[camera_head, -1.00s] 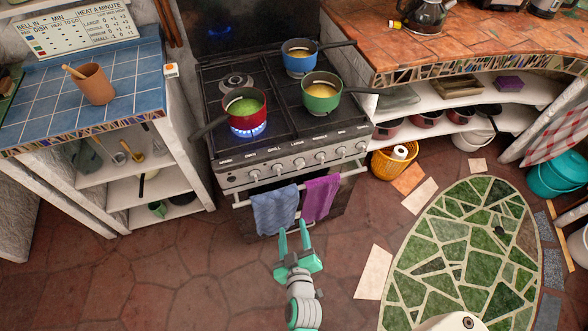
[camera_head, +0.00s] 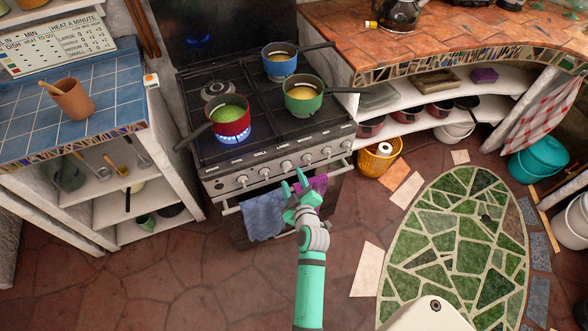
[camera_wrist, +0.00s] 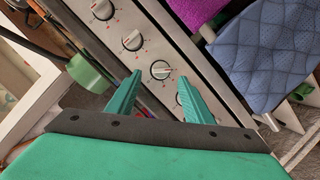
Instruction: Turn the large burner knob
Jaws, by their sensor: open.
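The stove's front panel (camera_head: 275,168) carries a row of round silver knobs. My gripper (camera_head: 292,179) is open and empty, in front of the panel near the middle knobs. In the wrist view my gripper (camera_wrist: 159,76) has one knob (camera_wrist: 161,70) showing between its two green fingertips, with no visible contact. Another knob (camera_wrist: 132,39) lies up and left of it there. One knob is partly hidden behind the right finger.
A blue towel (camera_head: 264,214) and a purple towel (camera_head: 319,183) hang on the oven rail below the panel. A red pot (camera_head: 230,120) stands over a lit blue flame. A green pan (camera_head: 304,97) and a blue pan (camera_head: 279,62) stand on the hob, their handles pointing right.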

